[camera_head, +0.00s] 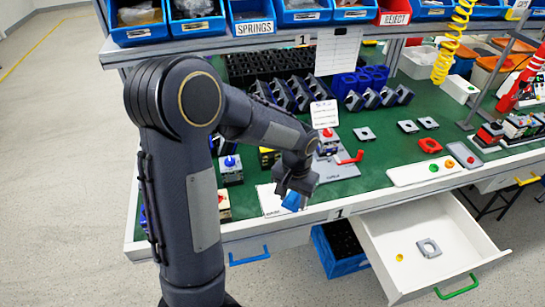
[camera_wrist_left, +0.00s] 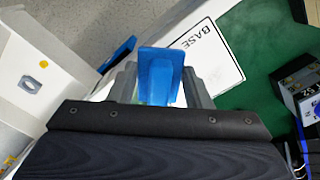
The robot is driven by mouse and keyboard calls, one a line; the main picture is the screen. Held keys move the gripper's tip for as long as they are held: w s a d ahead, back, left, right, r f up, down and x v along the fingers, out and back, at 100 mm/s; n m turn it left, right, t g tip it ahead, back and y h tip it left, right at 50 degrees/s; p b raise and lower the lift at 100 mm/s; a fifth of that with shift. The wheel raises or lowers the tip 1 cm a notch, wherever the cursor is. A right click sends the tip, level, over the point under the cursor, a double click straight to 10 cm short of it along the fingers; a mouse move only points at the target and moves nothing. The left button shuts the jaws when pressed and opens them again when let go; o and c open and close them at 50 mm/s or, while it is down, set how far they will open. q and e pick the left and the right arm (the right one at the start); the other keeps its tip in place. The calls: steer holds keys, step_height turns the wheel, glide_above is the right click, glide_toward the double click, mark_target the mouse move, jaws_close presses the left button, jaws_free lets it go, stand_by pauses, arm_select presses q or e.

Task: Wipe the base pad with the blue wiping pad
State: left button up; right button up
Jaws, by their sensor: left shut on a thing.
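The blue wiping pad (camera_head: 294,201) is held in my left gripper (camera_head: 292,192) near the front edge of the bench. In the left wrist view, the blue pad (camera_wrist_left: 160,75) sits between the two grey fingers, and my left gripper (camera_wrist_left: 158,88) is shut on it. The white base pad (camera_head: 268,201) lies on the green bench top, partly hidden by my arm in the head view. In the wrist view the base pad (camera_wrist_left: 205,60) shows its "BASE" lettering beyond and to the right of the blue pad. I cannot tell whether they touch. My right gripper is not in view.
An open white drawer (camera_head: 385,238) juts from the bench front, holding a grey part (camera_head: 429,248) and a yellow piece. A red-handled part (camera_head: 350,157) and a blue-topped switch (camera_head: 231,170) stand near. Blue bins line the upper shelf. A blue crate (camera_head: 340,250) stands below.

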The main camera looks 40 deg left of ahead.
arm_select(q)
steer(key=shift+r+p, duration=1.25)
steer(key=shift+r, duration=0.65)
